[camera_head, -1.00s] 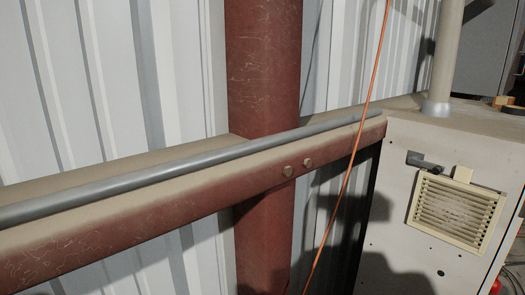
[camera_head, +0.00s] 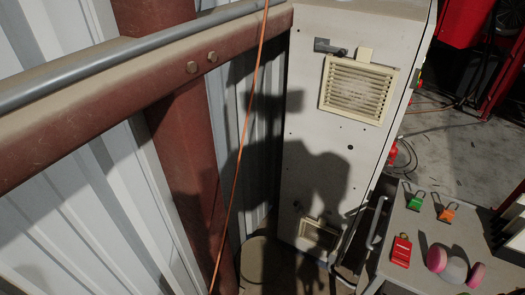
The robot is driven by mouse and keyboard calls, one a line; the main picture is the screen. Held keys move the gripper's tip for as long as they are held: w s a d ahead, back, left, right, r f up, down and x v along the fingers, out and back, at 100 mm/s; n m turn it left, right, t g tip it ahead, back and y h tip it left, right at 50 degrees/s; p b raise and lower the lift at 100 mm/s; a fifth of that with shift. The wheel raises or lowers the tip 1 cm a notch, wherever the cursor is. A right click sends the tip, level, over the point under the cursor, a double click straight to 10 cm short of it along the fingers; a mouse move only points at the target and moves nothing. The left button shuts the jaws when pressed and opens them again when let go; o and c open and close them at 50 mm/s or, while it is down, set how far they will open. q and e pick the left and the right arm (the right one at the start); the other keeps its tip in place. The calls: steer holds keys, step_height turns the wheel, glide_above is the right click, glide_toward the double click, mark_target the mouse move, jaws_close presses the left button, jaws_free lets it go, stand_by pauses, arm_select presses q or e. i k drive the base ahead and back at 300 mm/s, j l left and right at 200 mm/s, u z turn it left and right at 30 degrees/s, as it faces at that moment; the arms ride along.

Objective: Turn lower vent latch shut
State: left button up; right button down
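A lower vent (camera_head: 318,236) with a cream frame sits near the foot of the pale cabinet (camera_head: 318,150), in my shadow. A small dark piece (camera_head: 297,206) shows at its upper left; I cannot tell whether it is the latch or how it is turned. The upper vent (camera_head: 358,90), louvred and cream, is high on the same face. A dark grey latch handle (camera_head: 328,47) lies roughly level at its upper left, beside a cream tab (camera_head: 364,54). Neither of my grippers is in view.
A red beam with a grey pipe (camera_head: 150,52) runs at the left, and an orange cable (camera_head: 243,135) hangs before it. Floor shows at the right.

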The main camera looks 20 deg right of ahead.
mark_target(296, 205)
steer(key=i+j+z, duration=0.15)
steer(key=z, duration=1.25)
